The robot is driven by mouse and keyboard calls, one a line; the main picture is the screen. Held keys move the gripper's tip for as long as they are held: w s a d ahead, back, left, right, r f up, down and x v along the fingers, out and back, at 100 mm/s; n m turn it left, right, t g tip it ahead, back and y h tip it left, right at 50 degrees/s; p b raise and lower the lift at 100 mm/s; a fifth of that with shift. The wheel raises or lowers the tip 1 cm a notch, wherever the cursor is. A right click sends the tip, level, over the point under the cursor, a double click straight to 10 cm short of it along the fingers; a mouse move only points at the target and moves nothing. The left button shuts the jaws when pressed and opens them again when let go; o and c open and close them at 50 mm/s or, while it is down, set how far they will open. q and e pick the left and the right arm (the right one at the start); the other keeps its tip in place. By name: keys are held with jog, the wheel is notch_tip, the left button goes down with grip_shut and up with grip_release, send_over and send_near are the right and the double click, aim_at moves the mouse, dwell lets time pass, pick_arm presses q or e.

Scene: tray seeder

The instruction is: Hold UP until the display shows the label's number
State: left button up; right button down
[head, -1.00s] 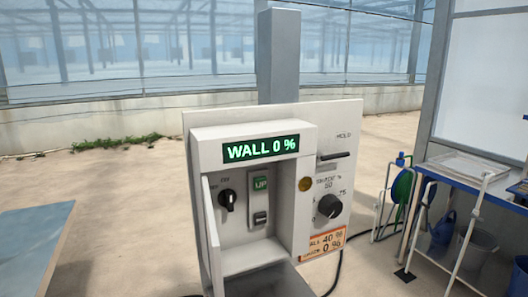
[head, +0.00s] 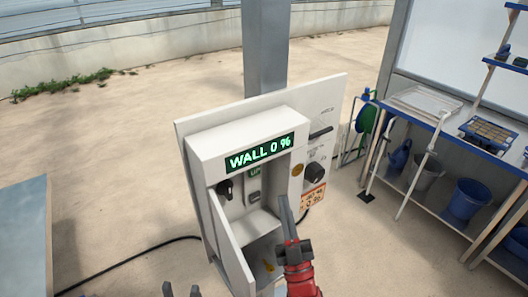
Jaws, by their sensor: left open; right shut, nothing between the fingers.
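The display (head: 260,152) on the control box (head: 205,148) reads "WALL 0 %" in green. Below it, inside the recess, is the green UP button (head: 255,171), with another switch (head: 254,197) under it. The orange label (head: 313,198) is on the panel at right; its print is too small to read surely now, but earlier it showed 40 % on the wall line. My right gripper (head: 284,202), red-wristed, is shut and empty, pointing up in front of the box's lower right side, apart from UP. My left gripper (head: 181,290) is open at the bottom edge, only its fingertips showing.
The box's door (head: 232,245) stands open on the left. A dark rotary switch (head: 225,189) is left of UP; a knob (head: 314,173) and a lever (head: 321,132) are on the right panel. A blue-edged bench (head: 450,135) stands at right, a table (head: 25,235) at left.

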aim_at(254, 170)
jog(key=shift+d, duration=0.2)
jog(key=w+a+b, duration=0.3)
jog(key=w+a, duration=0.2)
jog(key=w, duration=0.2)
jog(key=shift+w+a, duration=0.15)
dwell(0.5)
dwell(1.8)
